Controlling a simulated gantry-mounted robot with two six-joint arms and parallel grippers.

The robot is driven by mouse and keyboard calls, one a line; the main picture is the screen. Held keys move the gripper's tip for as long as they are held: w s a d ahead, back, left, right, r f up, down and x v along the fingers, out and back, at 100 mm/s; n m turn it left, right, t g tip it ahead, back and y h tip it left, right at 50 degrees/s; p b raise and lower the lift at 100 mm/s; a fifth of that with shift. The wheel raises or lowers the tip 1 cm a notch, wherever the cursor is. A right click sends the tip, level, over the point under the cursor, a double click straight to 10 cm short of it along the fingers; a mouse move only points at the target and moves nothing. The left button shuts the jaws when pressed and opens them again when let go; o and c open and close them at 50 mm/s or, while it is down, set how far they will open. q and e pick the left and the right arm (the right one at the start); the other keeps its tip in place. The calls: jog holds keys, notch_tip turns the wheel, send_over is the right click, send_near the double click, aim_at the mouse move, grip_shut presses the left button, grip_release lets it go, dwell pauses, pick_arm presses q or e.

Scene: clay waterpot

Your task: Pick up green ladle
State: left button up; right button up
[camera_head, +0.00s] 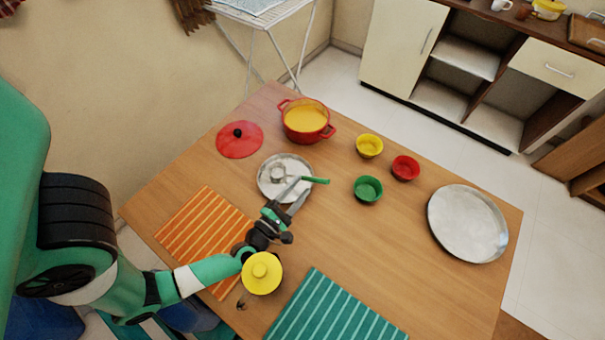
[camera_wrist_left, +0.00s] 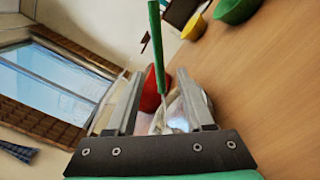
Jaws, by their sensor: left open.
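The green ladle, with a green handle (camera_head: 318,180) and a metal bowl (camera_head: 277,172), lies on a round metal plate (camera_head: 264,187). Its handle sticks out past the plate's right edge. My left gripper (camera_head: 296,190) is open, its fingers close to the handle on the near side. In the left wrist view, the green handle (camera_wrist_left: 156,50) runs away from me between the two open fingers (camera_wrist_left: 160,100). I cannot tell whether a finger touches the ladle. My right gripper is in neither view.
A red pot (camera_head: 305,116) and a red lid (camera_head: 238,140) stand behind the plate. Yellow (camera_head: 369,146), red (camera_head: 405,168) and green (camera_head: 368,189) bowls are to the right. A yellow lidded item (camera_head: 262,273) is near my left forearm. A large metal tray (camera_head: 468,225) is far right.

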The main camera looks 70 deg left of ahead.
aim_at(308, 176)
pick_arm(q)
jog(key=shift+d+f, duration=0.1)
jog(key=shift+f, duration=0.15)
jog(key=shift+s, duration=0.3)
jog(key=shift+a+f, duration=0.1)
jog(key=shift+a, duration=0.4)
jog(key=shift+x, duration=1)
jog(key=b+x, duration=0.1)
jog(key=x, duration=0.4)
jog(key=shift+w+d, duration=0.1)
jog(key=shift+d, duration=0.05)
jog(key=shift+c, duration=0.4)
grip_shut()
